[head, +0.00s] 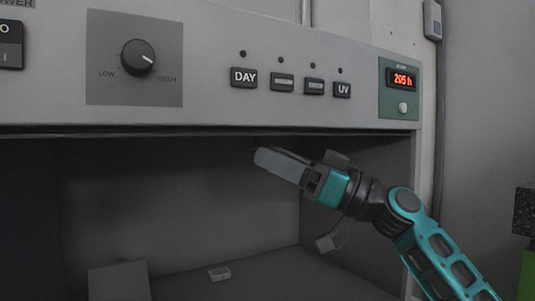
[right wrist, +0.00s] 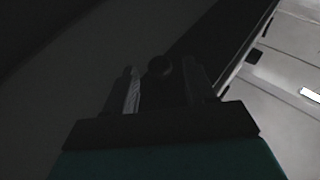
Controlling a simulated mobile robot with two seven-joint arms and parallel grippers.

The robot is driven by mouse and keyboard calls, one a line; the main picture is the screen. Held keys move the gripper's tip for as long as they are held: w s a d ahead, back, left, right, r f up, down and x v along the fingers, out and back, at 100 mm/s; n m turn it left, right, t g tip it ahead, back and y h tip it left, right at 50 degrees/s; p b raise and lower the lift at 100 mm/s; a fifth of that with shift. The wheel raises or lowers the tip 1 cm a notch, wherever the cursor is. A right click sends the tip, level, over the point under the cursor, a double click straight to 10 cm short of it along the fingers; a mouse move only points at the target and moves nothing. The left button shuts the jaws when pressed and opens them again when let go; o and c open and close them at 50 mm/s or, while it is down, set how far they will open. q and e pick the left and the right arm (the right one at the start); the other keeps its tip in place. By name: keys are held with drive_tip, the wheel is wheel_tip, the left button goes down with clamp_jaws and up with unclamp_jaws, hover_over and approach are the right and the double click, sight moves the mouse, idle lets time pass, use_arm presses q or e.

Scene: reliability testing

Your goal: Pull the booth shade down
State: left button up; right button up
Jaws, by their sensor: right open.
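The light booth (head: 215,95) is a grey cabinet with a dark, open front below its control panel. A dark strip (head: 180,130) runs along the top edge of the opening; I cannot tell whether it is the rolled-up shade. My right gripper (head: 268,160) reaches in from the right, its fingertips just below that edge. In the right wrist view its two fingers (right wrist: 162,80) are apart. A small dark round knob (right wrist: 159,67) shows between and just beyond the fingertips, perhaps the shade's pull. I cannot tell whether they touch it. My left gripper is out of view.
The panel carries a dial (head: 137,57), several buttons such as DAY (head: 244,77), and a red display (head: 403,79). Inside the booth lie a small pale block (head: 219,273) and a grey panel (head: 118,281). A green and black object (head: 526,240) stands at the far right.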

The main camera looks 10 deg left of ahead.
drive_tip(key=shift+x, duration=1)
clamp_jaws()
